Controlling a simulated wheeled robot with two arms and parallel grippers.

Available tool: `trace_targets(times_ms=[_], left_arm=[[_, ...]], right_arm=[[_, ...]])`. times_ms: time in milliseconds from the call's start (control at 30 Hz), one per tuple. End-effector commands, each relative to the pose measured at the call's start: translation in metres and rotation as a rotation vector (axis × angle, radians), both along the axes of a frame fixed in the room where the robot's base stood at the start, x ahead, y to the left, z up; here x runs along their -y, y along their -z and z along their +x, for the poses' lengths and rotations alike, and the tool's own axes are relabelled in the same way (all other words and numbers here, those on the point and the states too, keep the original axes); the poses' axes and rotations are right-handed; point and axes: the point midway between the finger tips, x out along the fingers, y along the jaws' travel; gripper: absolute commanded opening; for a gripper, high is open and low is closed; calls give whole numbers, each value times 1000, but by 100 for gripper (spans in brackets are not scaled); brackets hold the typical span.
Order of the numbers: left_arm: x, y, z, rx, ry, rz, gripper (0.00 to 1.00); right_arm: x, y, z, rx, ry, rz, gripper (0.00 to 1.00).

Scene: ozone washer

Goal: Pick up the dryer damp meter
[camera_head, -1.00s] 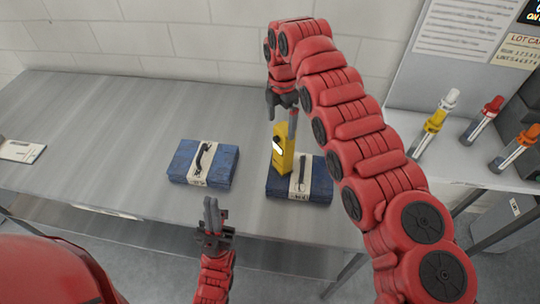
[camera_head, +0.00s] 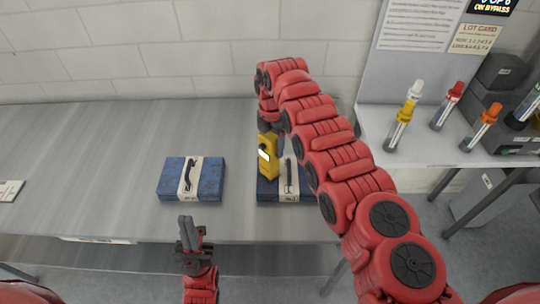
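The yellow dryer damp meter (camera_head: 265,160), with a pale screen, is roughly upright and leaning, at the left part of the right-hand blue pack. My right gripper (camera_head: 271,138) points down at the meter's top, with one dark finger along its right side. The other finger is hidden, so I cannot tell whether it grips the meter. I also cannot tell whether the meter's base touches the pack. My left gripper (camera_head: 190,232) is in front of the table, its fingers close together and empty, apart from the meter.
A blue pack (camera_head: 211,180) with a white band lies on the grey table (camera_head: 90,150), left of the second blue pack (camera_head: 306,197). A white card (camera_head: 10,190) lies far left. Several capped tubes stand on the right-hand bench (camera_head: 375,135). The table's left-middle is clear.

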Motion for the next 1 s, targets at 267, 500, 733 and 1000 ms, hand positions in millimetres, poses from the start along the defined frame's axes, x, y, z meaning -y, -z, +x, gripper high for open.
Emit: trace_targets(times_ms=[267,500,733,1000], left_arm=[[0,0,0,0,0,0,0],[0,0,0,0,0,0,0],[0,0,0,0,0,0,0],[0,3,0,0,0,0,0]], right_arm=[[-1,0,-1,-1,-2,1,26],[-1,0,0,-1,-2,1,0],[-1,0,0,-1,-2,1,0],[-7,-5,-2,-1,-2,1,0]])
